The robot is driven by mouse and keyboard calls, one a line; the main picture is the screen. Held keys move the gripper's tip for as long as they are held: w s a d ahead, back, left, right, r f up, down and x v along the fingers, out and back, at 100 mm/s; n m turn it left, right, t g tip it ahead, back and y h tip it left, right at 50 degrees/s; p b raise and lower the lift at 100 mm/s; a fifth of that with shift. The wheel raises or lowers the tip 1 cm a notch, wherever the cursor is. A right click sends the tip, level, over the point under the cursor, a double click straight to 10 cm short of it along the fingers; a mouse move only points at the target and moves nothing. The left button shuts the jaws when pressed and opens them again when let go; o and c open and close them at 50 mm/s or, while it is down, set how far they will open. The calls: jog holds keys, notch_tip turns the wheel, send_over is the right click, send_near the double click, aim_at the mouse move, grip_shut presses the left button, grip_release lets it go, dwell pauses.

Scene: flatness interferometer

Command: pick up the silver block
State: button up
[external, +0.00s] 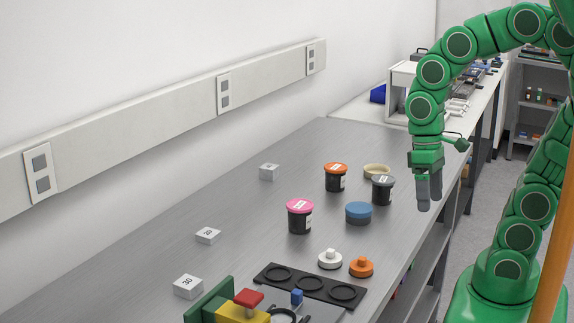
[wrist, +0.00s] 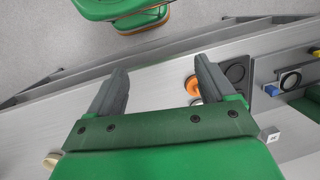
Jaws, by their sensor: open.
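Three pale silver-grey blocks with dark markings sit on the grey bench: one marked 30 (external: 188,286) at the front left, one that seems marked 20 (external: 208,235) behind it, and one farther back (external: 269,172) whose marking is too small to read. I cannot tell which is the silver block meant. One such block also shows in the wrist view (wrist: 270,135), at the right, outside my fingers. My gripper (external: 424,198) points down near the bench's right edge, right of the grey-lidded jar, apart from all the blocks. In the wrist view its fingers (wrist: 161,72) are spread and empty.
Jars with pink (external: 299,217), orange (external: 336,177) and grey (external: 383,190) lids, a cream ring (external: 376,171) and a blue disc (external: 358,212) stand mid-bench. White (external: 330,259) and orange (external: 361,267) knobs are near a black ringed plate (external: 268,275). The left bench is mostly clear.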

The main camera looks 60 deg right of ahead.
jog(key=w+a+m+y, duration=0.3)
jog(key=w+a+y, duration=0.1)
jog(key=w+a, duration=0.7)
jog(key=m+y, duration=0.6)
jog(key=m, duration=0.2)
send_near(190, 279)
jog(key=s+r, duration=0.5)
jog(key=s, duration=0.7)
jog(key=w+f+m, duration=0.2)
jog(key=w, duration=0.1)
jog(key=w+a+f+m+t+y, duration=0.1)
jog(key=w+f+m, duration=0.1)
jog(key=w, duration=0.2)
jog(key=w+a+f+m+t+y, duration=0.1)
jog(key=w+f+m, duration=0.1)
jog(key=w+f, duration=0.1)
jog(key=shift+w+a+f, duration=0.1)
jog(key=shift+w+a, duration=0.05)
jog(key=shift+w, duration=0.3)
jog(key=shift+w+f, duration=0.1)
jog(key=shift+x, duration=1.15)
jog(key=x, duration=0.4)
jog(key=shift+s+a+f, duration=0.15)
jog(key=shift+s+f, duration=0.05)
jog(key=shift+s, duration=0.2)
jog(key=shift+a+f, duration=0.2)
jog(key=shift+a, duration=0.3)
